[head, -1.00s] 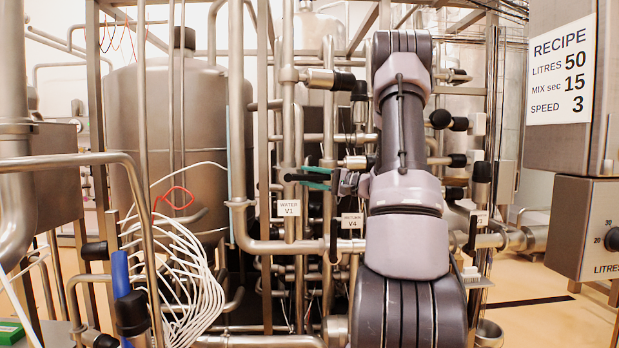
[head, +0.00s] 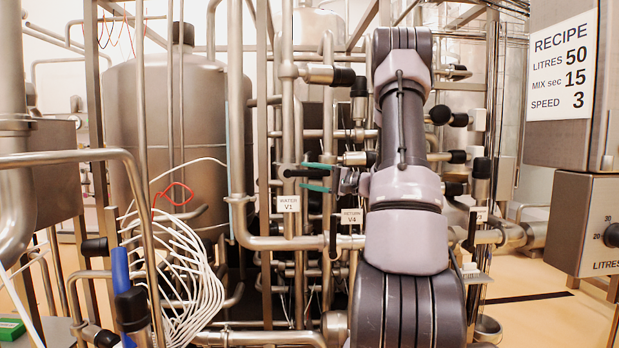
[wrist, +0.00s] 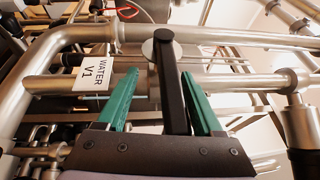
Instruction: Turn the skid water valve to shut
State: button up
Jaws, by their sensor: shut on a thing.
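The water valve's black lever (head: 297,173) sits on an upright steel pipe, just above the white WATER V1 label (head: 288,204). The lever lies level and points right, crosswise to its pipe. My gripper (head: 317,178) reaches in from the right with its green fingers on either side of the lever, one above and one below, and is shut on it. In the wrist view the lever (wrist: 170,85) runs between the green fingers of my gripper (wrist: 160,75), nearer the right one. The WATER V1 label (wrist: 98,80) shows left of the fingers there.
The RETURN V4 label (head: 352,216) and a black lever (head: 333,238) lie just below and right of my gripper. Pipes and black-handled fittings crowd around. White hoses (head: 185,265) hang at left. A control box (head: 590,225) stands at right.

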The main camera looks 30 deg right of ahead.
jog(key=v, duration=1.1)
jog(key=shift+a, duration=0.15)
dwell(0.4)
jog(key=s+a+r+n+g+h, duration=0.15)
jog(key=s+a+g, duration=0.35)
jog(key=a, duration=0.5)
jog(key=s+a+n+g+h, duration=0.1)
jog(key=s+a+n+g, duration=0.3)
jog(key=a, duration=0.7)
jog(key=s+a+r+t+h, duration=0.1)
jog(key=s+h, duration=0.3)
jog(key=s, duration=0.2)
jog(key=s+a+r+t+h, duration=0.1)
jog(key=s+a+r+h, duration=0.1)
jog(key=s+h, duration=0.3)
jog(key=shift+s+a+t, duration=0.15)
jog(key=shift+s+t, duration=0.15)
jog(key=shift+s, duration=0.7)
